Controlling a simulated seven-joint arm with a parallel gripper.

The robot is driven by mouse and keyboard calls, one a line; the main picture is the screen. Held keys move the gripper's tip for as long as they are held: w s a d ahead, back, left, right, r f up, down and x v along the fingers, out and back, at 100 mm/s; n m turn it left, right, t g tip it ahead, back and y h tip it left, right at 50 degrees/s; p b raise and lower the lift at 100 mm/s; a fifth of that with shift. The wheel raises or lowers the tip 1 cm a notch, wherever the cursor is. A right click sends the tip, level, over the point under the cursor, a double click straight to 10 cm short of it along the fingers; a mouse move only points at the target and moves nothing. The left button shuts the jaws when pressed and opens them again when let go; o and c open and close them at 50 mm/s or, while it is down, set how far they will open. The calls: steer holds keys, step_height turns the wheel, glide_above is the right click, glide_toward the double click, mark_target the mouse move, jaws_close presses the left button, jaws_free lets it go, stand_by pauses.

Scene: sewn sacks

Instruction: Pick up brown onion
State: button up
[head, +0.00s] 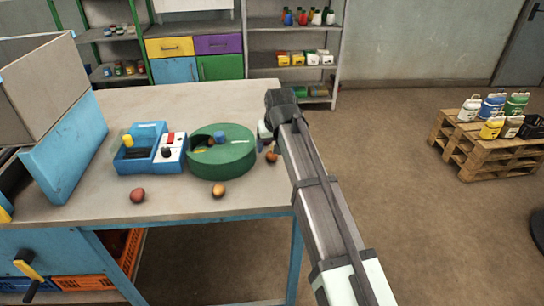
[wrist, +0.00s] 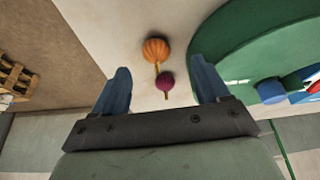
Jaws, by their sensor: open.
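An orange-brown, ridged onion with a thin stem (wrist: 156,49) lies on the table just beyond my fingertips in the wrist view. A smaller purple onion (wrist: 167,81) with a stem lies nearer, between my two blue fingers. My gripper (wrist: 161,66) is open and empty, pointing down over them. In the head view my gripper (head: 266,143) is at the table's right side, beside the green round container. The orange-brown onion (head: 271,157) shows just below it; the purple one is not clear there. A golden-brown round item (head: 219,190) and a reddish one (head: 138,195) lie near the front edge.
The green round container (head: 222,163) stands close left of my gripper, with a blue cylinder (head: 219,137) in it. A blue tray (head: 139,150) and a white-topped box (head: 170,154) stand farther left. The table's right edge is close. The table (head: 110,105) behind is clear.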

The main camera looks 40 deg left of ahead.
mark_target(272, 154)
steer(key=shift+w+x, duration=0.15)
steer(key=shift+x, duration=1.45)
steer(key=shift+w+x, duration=0.15)
steer(key=shift+x, duration=1.45)
steer(key=shift+r, duration=0.1)
steer(key=c, duration=1.1)
